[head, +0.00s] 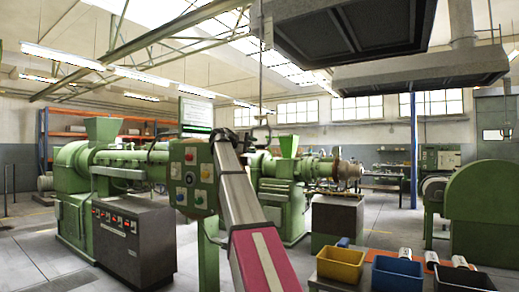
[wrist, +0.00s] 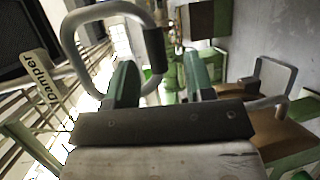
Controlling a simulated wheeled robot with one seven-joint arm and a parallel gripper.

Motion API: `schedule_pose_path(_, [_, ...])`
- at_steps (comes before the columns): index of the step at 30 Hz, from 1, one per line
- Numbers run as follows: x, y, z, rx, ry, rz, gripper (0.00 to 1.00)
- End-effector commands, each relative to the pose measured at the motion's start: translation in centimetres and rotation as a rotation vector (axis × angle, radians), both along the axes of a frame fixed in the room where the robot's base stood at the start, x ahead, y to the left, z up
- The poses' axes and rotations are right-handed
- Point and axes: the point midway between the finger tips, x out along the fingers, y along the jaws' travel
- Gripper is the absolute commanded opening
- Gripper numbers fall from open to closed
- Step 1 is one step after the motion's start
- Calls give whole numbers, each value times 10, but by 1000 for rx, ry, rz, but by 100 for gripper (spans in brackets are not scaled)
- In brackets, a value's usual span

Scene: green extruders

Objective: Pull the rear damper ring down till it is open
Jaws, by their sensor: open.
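A metal pull ring with a dark grip (wrist: 155,50) fills the upper left of the wrist view, close to my gripper (wrist: 160,75). A tag reading "Damper" (wrist: 40,80) is beside it. My gripper's two green fingers are apart; the ring passes by the left finger, and its dark grip appears between the fingers in the picture. I cannot tell whether they touch. A second metal loop (wrist: 293,78) shows at the right, apart from the fingers. In the head view a ring (head: 261,134) hangs on a thin rod beyond my arm. No label shows which ring is the rear one.
Two dark hoods hang overhead, a near one (head: 345,30) and a farther one (head: 420,74). A green control box (head: 192,178) stands left of my arm, close to it. Green extruders (head: 85,170) stand behind. Yellow (head: 340,266) and blue (head: 397,274) bins are at lower right.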

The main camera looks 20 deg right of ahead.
Motion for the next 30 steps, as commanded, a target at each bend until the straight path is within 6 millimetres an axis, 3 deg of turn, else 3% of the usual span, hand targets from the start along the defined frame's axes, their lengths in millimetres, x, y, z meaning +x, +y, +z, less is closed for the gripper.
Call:
schedule_pose_path(4, [-7, 26, 4, 0, 0, 1, 49])
schedule_pose_path(10, [-12, 45, 8, 1, -1, 0, 49])
schedule_pose_path(26, [-14, 49, 9, 1, -1, 0, 49])
schedule_pose_path(30, [-12, 49, -7, 15, 4, 8, 49])
